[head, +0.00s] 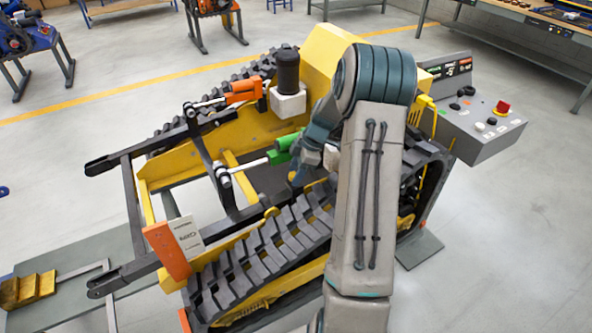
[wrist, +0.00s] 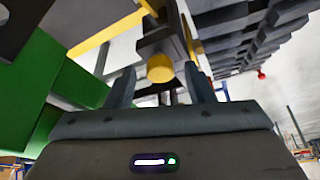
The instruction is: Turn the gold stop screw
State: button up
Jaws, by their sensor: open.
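The gold stop screw (wrist: 160,68) shows its round head in the middle of the wrist view, below a dark bracket (wrist: 158,38). My gripper (wrist: 161,84) is open, with one finger to each side of the screw head in the picture. I see no finger touching it, and the gap in depth is hard to judge. In the head view my gripper (head: 302,174) is low inside the tracked carrier (head: 160,172), near the green cylinder (head: 280,156), partly hidden by my arm. I cannot make out the screw in the head view.
Green bodywork (wrist: 45,85) is close on the left of the wrist view, and track plates (wrist: 255,38) are at upper right. A rubber track (head: 262,240) runs beside my arm. A control panel (head: 485,125) with a red button is at right. The floor at far right is clear.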

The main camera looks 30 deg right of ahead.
jog(key=c, duration=1)
jog(key=shift+f+m+b, duration=0.1)
jog(key=shift+m+b, duration=0.2)
jog(key=shift+b, duration=0.15)
